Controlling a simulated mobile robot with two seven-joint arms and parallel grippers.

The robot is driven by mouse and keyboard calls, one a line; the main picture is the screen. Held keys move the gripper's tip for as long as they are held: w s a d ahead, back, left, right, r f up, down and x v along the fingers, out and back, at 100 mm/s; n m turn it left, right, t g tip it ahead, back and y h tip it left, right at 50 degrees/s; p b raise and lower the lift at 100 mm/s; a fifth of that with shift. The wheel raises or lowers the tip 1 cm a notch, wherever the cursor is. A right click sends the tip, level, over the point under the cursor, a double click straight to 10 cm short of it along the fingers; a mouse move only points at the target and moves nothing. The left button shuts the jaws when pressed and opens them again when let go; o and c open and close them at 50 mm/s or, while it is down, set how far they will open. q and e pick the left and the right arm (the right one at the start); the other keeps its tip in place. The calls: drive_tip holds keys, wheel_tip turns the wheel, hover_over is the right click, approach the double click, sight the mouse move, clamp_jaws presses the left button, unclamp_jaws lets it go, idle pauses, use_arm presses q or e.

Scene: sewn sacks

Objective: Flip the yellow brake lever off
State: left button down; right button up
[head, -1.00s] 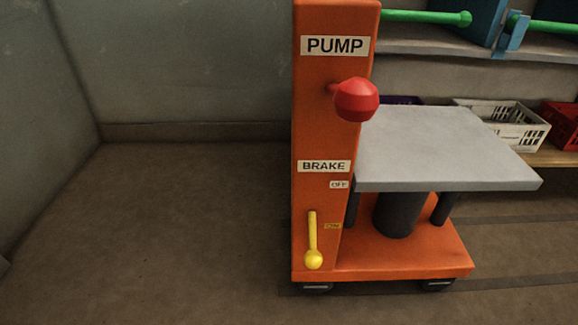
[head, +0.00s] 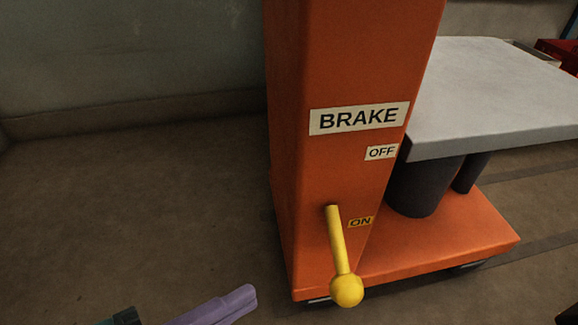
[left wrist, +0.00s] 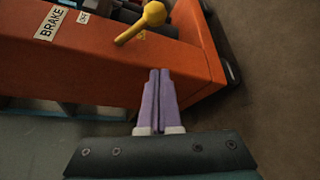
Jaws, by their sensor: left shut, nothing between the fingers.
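The yellow brake lever (head: 338,250) sticks out of the front of the orange post (head: 330,65) and slants down, its ball end low, beside the ON label (head: 361,222). The OFF label (head: 381,152) is higher up, under the BRAKE sign (head: 358,118). My left gripper (head: 250,294) comes in at the bottom, left of and apart from the lever's ball. In the left wrist view its purple fingers (left wrist: 159,75) are together and empty, and the lever (left wrist: 144,22) shows beyond their tips. My right gripper is not in view.
The grey lift platform (head: 500,95) stands right of the post, above the orange base (head: 440,245). A wall (head: 120,60) is at the back left. The floor (head: 130,200) left of the post is clear.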

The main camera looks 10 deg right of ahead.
use_arm(q)
drive_tip(key=w+d+b, duration=0.1)
drive_tip(key=d+b, duration=0.2)
drive_tip(key=d, duration=0.6)
drive_tip(key=shift+w+f, duration=0.25)
drive_tip(key=shift+w, duration=0.05)
drive_tip(key=shift+w+d, duration=0.1)
wheel_tip(320, 180, up, 10)
drive_tip(key=n+g+y+p, duration=0.1)
drive_tip(key=n+g+p, duration=0.55)
drive_tip(key=p, duration=1.15)
hover_over(340, 252)
drive_tip(key=s+a, duration=0.3)
drive_tip(key=shift+d+r, duration=0.15)
